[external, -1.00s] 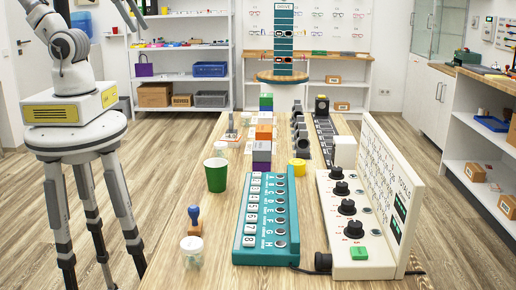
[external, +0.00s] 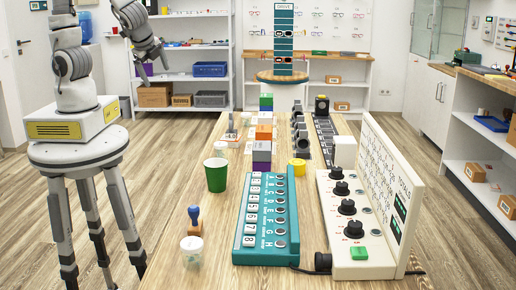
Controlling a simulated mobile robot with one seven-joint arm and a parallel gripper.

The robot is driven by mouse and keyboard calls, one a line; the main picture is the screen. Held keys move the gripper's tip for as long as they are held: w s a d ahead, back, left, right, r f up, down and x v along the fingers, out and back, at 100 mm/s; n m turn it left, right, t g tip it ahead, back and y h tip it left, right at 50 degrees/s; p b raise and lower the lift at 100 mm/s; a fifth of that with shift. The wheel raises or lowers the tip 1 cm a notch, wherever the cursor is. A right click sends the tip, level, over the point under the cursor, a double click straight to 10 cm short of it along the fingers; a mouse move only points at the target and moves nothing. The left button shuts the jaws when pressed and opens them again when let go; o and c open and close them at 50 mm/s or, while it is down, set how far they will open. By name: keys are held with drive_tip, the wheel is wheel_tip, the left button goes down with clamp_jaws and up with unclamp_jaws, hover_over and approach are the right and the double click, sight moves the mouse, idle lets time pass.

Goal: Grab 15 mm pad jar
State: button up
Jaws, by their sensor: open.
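A small clear jar with a pale lid (external: 192,251) stands upright at the near left edge of the wooden table (external: 222,265). Another small clear jar (external: 221,149) stands farther back on the left side. Their labels are too small to read, so I cannot tell which is the 15 mm pad jar. My gripper (external: 160,62) hangs in the air at the upper left, beyond the table's left side and well apart from both jars. It is open and empty; its fingers are small and dark in this view.
A green cup (external: 216,174) and a blue-handled stamp (external: 195,221) stand near the jars. The near-left tabletop has bare wood.

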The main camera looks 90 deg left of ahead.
drive_tip(key=w+a+f+m+t+y+b, duration=0.1)
drive_tip(key=w+f+m+t+y+b, duration=0.35)
drive_tip(key=f+m, duration=0.5)
drive_tip(key=m+t+h+b, duration=0.2)
drive_tip(key=m+t+b, duration=0.25)
drive_tip(key=m, duration=0.55)
approach(216, 149)
drive_tip(key=b+x, duration=0.4)
drive_tip(key=x, duration=0.6)
drive_tip(key=shift+r, duration=0.1)
drive_tip(key=shift+b+x, duration=0.65)
drive_tip(key=shift+x, duration=2.2)
drive_tip(key=shift+s+a+r, duration=0.1)
drive_tip(key=shift+a, duration=0.1)
drive_tip(key=c, duration=1.4)
drive_tip(key=shift+r, duration=0.1)
